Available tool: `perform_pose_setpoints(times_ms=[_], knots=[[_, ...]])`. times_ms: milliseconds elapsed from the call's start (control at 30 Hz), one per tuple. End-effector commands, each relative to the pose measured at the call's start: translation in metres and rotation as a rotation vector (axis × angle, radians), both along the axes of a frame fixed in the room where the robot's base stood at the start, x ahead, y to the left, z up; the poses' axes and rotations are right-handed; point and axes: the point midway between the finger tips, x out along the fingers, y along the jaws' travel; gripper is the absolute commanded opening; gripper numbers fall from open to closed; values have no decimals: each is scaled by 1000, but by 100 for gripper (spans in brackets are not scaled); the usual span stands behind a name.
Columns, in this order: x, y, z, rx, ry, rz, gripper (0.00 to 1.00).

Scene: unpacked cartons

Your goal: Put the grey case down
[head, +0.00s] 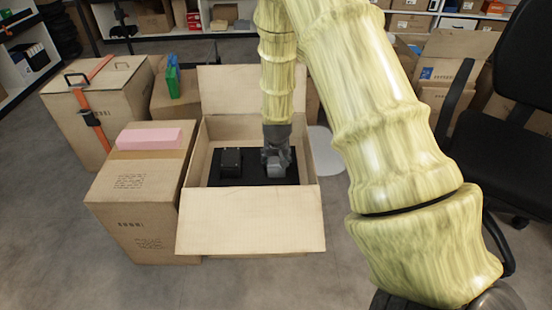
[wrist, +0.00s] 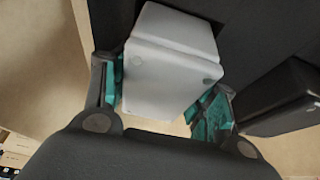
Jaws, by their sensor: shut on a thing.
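The grey case (wrist: 168,62) is a small, light grey box with rounded edges, held between the teal-padded fingers of my gripper (wrist: 165,100) in the wrist view. In the head view my gripper (head: 276,160) reaches down into the open carton (head: 250,218), and the grey case (head: 276,171) shows at its tip. The case is over or on the right part of the black insert (head: 229,181) inside the carton. I cannot tell whether it touches the insert. A black case (head: 231,160) sits to its left on the insert; it also shows in the wrist view (wrist: 280,98).
A closed carton (head: 140,205) with a pink block (head: 150,138) on top stands left of the open carton. Another carton (head: 98,105) with an orange strap is behind it. A black office chair (head: 500,150) stands at the right. Grey floor is clear in front.

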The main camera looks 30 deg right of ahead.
Motion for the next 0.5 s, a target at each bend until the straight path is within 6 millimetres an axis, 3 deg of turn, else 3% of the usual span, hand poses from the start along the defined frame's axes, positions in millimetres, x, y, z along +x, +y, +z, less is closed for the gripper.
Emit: perform_pose_setpoints(times_ms=[200, 233, 333, 500], knots=[[1, 0, -4, -1, -1, 0, 20], [0, 0, -4, -1, -1, 0, 63], [0, 0, -4, 0, 0, 0, 79], [0, 0, -4, 0, 0, 0, 79]])
